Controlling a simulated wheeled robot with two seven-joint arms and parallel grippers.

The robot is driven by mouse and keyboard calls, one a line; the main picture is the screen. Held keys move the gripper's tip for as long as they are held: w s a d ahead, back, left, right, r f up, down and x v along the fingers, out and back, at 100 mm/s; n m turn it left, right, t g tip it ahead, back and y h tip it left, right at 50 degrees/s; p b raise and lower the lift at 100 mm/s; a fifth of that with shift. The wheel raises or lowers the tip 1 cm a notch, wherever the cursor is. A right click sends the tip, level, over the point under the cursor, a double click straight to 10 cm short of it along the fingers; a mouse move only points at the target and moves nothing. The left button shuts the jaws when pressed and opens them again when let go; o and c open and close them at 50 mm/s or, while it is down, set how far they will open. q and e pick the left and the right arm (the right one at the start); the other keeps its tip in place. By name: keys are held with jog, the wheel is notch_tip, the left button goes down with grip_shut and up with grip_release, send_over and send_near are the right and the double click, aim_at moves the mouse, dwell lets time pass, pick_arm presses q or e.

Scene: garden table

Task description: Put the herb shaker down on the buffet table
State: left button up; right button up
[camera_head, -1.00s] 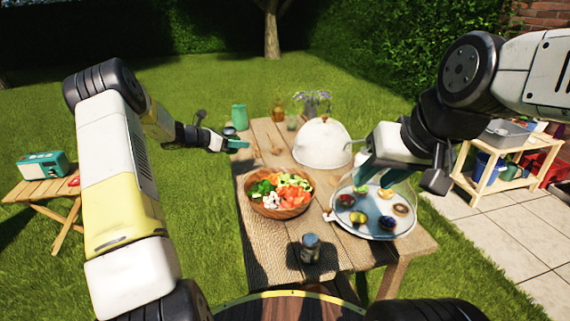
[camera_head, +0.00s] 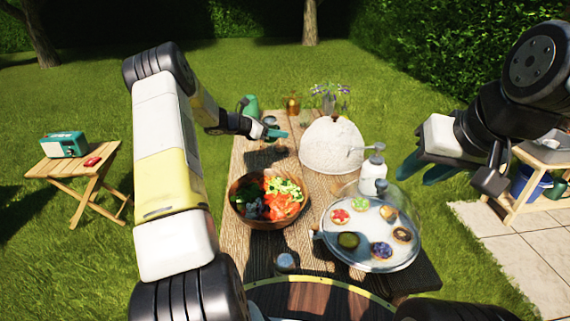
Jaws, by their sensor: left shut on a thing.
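My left gripper (camera_head: 272,132) reaches in over the far left part of the wooden buffet table (camera_head: 285,165). Its teal fingers are shut on a small grey-topped thing (camera_head: 270,120), seemingly the herb shaker, mostly hidden by the fingers. I cannot tell whether its base touches the table. Another small grey-topped shaker (camera_head: 287,260) stands at the near edge of the table. My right gripper (camera_head: 422,169) is to the right of the table, its teal fingers apart and empty.
A salad bowl (camera_head: 236,205), a white dome (camera_head: 332,148), a pump bottle (camera_head: 373,178) and a clear-covered tart tray (camera_head: 345,255) stand on the table. A green can (camera_head: 250,104), amber bottle (camera_head: 293,104) and flowers (camera_head: 330,92) are at the far end.

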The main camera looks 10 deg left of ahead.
pick_arm(q)
notch_tip(320, 180, down, 15)
dwell(0.7)
jog(key=shift+f, duration=0.2)
jog(key=o, duration=1.5)
